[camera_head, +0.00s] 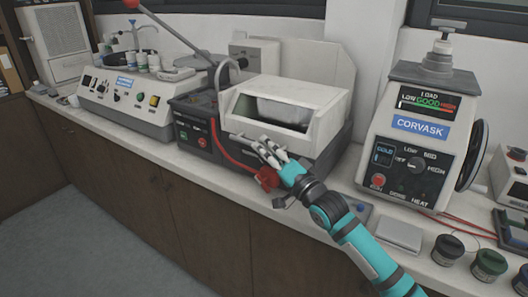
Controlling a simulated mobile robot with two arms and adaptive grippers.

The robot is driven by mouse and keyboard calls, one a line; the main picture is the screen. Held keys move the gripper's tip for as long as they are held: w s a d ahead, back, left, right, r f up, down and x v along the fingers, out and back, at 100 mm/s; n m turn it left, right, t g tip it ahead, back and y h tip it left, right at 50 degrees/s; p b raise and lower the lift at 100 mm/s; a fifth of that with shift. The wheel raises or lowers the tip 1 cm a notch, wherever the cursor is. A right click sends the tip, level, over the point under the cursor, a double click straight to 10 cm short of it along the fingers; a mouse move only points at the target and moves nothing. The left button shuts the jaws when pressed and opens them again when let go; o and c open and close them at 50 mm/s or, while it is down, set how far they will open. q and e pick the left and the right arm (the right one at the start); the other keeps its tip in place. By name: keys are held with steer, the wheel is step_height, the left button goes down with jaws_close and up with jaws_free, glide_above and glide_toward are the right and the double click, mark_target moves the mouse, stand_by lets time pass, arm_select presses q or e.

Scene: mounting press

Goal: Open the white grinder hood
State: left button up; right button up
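The white grinder hood (285,88) sits on a dark machine base on the counter, in the middle of the head view. Its front shows a recessed grey panel or opening with a pale lower lip; I cannot tell whether it is raised at all. My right gripper (266,150) comes in from the lower right. Its pale fingers are at the front lower edge of the hood, by a thin bar there. Whether they touch it, and whether they are open or shut on it, cannot be made out. My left gripper is not in view.
A grey control unit (125,97) with knobs stands to the left. The CORVASK press (418,135) stands to the right. A red hose (228,152) runs in front of the grinder. Small dark jars (447,250) stand at the right front. The floor at left is clear.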

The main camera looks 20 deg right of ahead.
steer(key=shift+w+a+r, duration=0.15)
steer(key=shift+w+a, duration=0.05)
steer(key=shift+w, duration=0.35)
jaws_close()
